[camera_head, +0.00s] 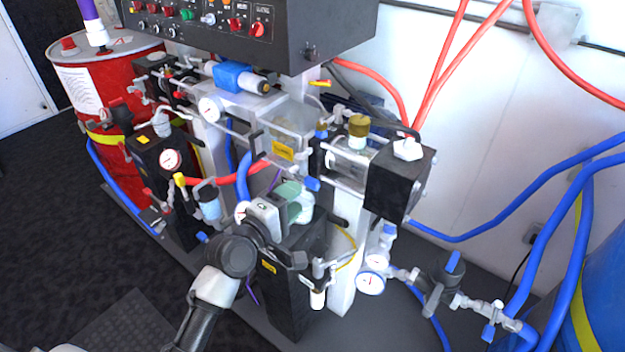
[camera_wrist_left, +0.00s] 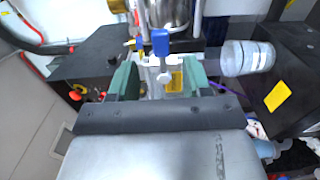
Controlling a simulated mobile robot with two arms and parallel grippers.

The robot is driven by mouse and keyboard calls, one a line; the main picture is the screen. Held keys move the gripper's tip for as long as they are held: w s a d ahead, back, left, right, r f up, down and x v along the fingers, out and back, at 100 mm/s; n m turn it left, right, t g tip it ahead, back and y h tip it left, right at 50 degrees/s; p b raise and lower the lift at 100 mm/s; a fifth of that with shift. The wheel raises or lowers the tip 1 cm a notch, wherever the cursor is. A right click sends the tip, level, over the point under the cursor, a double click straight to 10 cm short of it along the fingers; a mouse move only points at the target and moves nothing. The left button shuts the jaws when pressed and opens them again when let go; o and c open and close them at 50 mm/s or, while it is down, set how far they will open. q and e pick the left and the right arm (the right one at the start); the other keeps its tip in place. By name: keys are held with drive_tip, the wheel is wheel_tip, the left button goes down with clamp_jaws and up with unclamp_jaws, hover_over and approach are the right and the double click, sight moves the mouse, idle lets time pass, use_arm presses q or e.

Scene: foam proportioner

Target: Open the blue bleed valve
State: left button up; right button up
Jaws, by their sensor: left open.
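The blue bleed valve, a small blue lever on a pale metal fitting, stands upright between and just beyond my fingers in the left wrist view (camera_wrist_left: 160,42). In the head view a small blue handle (camera_head: 312,184), which looks like the same valve, is just right of my fingertips. My left gripper (camera_head: 296,199) is open, with green fingers apart and nothing between them that I can see touching; it also shows in the left wrist view (camera_wrist_left: 160,76). My right gripper is not in view.
A black control panel (camera_head: 240,30) overhangs the machine. Gauges, red and blue hoses and a black pump block (camera_head: 398,180) crowd the space. A clear cylinder (camera_wrist_left: 247,57) is right of my fingers in the wrist view. A red drum (camera_head: 100,80) stands left; the dark floor there is clear.

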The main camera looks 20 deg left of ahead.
sight(309, 185)
use_arm(q)
drive_tip(key=x, duration=0.8)
drive_tip(key=shift+w+d+f, duration=0.1)
drive_tip(key=shift+w+d, duration=0.05)
drive_tip(key=shift+w, duration=0.2)
clamp_jaws()
